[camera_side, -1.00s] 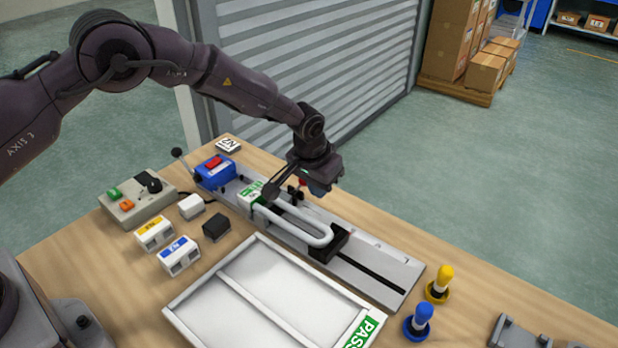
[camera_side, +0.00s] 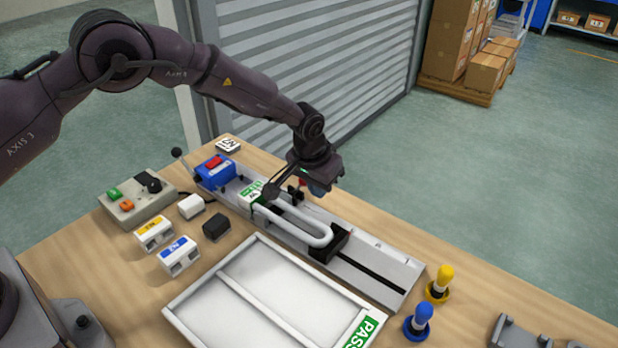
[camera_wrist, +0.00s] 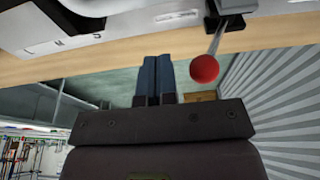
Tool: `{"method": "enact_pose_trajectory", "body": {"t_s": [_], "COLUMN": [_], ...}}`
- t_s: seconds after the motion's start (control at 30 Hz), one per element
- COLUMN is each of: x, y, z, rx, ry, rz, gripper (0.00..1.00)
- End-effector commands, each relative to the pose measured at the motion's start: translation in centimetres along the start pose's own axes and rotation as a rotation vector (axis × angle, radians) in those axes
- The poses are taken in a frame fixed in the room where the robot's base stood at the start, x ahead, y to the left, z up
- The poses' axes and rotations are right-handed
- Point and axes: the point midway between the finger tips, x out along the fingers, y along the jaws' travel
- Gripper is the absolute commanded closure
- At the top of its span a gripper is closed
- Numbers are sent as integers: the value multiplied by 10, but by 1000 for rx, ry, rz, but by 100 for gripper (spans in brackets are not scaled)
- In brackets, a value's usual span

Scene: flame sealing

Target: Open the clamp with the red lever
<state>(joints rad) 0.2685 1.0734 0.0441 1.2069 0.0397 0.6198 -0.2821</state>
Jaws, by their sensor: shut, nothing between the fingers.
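The red lever is a thin metal rod with a red ball knob (camera_wrist: 204,69), at upper right of centre in the wrist view. Its rod runs up to the dark clamp (camera_wrist: 232,20) at the top edge. In the side view a little of the red knob (camera_side: 303,182) shows beside my gripper (camera_side: 318,189). My gripper's blue fingers (camera_wrist: 154,78) are together and empty. In the wrist view they point up, to the left of the knob, with a visible gap between. The arm hides much of the clamp in the side view.
A U-shaped glass tube (camera_side: 300,228) lies along the grey rail (camera_side: 375,270). A blue burner unit (camera_side: 215,172) stands at the rail's far end. A white tray (camera_side: 222,290) lies in front. Yellow (camera_side: 441,280) and blue (camera_side: 421,318) pegs stand at right.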

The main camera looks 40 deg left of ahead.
Motion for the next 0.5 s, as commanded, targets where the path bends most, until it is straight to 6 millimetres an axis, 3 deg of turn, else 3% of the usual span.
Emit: {"method": "enact_pose_trajectory", "body": {"t_s": [0.5], "x": [0], "y": [-9], "z": [0], "rx": [-1], "ry": [-1], "rz": [0], "gripper": [100]}}
